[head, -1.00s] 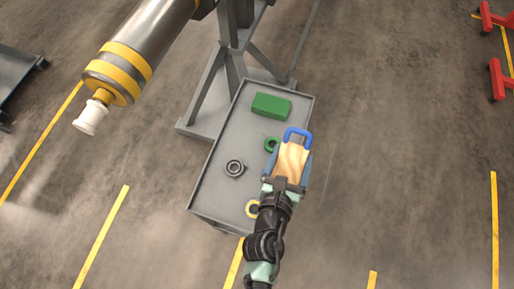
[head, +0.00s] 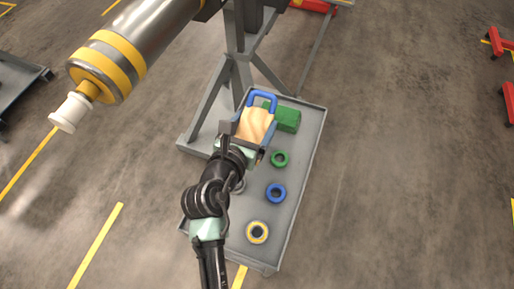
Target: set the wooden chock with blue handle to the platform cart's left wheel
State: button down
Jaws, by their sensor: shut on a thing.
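The wooden chock (head: 255,125) with its blue handle (head: 262,99) is in my gripper (head: 254,137) in the head view. The gripper is shut on the chock's sides, and the handle points away from my arm. The chock appears over the far part of a grey cart top (head: 304,165) and covers part of a green block; its height above the top is hard to tell. No wheel of a platform cart shows clearly.
A grey stand (head: 237,75) and a large metal cylinder (head: 140,42) rise behind and left.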

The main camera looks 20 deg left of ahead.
aim_at(254, 138)
jog(key=shift+f+b, duration=0.95)
jog(key=shift+f, duration=2.05)
jog(key=shift+f, duration=0.1)
grip_release()
jog(key=shift+f, duration=0.1)
jog(key=shift+r, duration=0.25)
jog(key=p+v, duration=0.1)
jog(key=v, duration=1.1)
jog(key=shift+p, duration=0.3)
